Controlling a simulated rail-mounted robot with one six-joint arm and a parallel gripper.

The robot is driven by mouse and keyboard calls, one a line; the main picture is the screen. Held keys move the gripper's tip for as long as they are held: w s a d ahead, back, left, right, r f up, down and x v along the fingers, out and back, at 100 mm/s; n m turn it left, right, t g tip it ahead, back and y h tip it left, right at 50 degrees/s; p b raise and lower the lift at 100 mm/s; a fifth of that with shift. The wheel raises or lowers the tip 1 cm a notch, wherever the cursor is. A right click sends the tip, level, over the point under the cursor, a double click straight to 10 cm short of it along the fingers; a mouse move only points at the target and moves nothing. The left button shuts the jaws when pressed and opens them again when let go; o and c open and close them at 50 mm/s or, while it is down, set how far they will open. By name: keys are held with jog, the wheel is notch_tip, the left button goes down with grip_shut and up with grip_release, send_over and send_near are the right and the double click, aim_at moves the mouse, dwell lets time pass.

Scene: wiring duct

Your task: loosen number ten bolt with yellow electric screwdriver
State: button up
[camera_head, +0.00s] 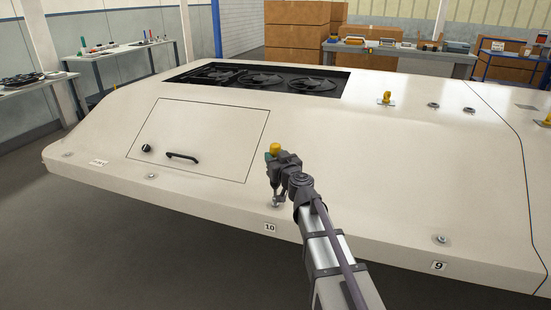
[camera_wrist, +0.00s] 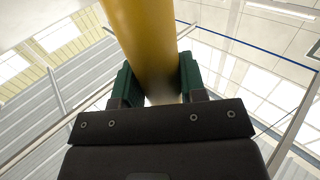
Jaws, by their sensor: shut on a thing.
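The yellow electric screwdriver (camera_head: 275,148) stands roughly upright in my gripper (camera_head: 270,158), above the front edge of the pale housing in the head view. In the wrist view its yellow body (camera_wrist: 142,40) passes between the two green fingers of my gripper (camera_wrist: 155,82), which are shut on it. The "10" label (camera_head: 270,227) is on the front edge, just below the tool. A small metallic part (camera_head: 276,202) shows at the tool's lower end, at the number ten bolt's place. I cannot tell the bit from the bolt there, or whether they touch.
The pale housing (camera_head: 350,150) fills the middle, with a recessed fan opening (camera_head: 260,79) at the back. A hatch with a black handle (camera_head: 183,156) lies left of my gripper. The number nine bolt (camera_head: 440,239) is to the right. Yellow fittings (camera_head: 386,98) stand up farther back.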

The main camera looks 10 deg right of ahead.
aim_at(276, 145)
jog(key=shift+f+b, duration=0.65)
dwell(0.6)
jog(key=shift+r, duration=0.3)
dwell(1.7)
notch_tip(276, 145, up, 6)
jog(key=p, duration=0.6)
jog(key=shift+p, duration=0.35)
jog(key=shift+f, duration=0.1)
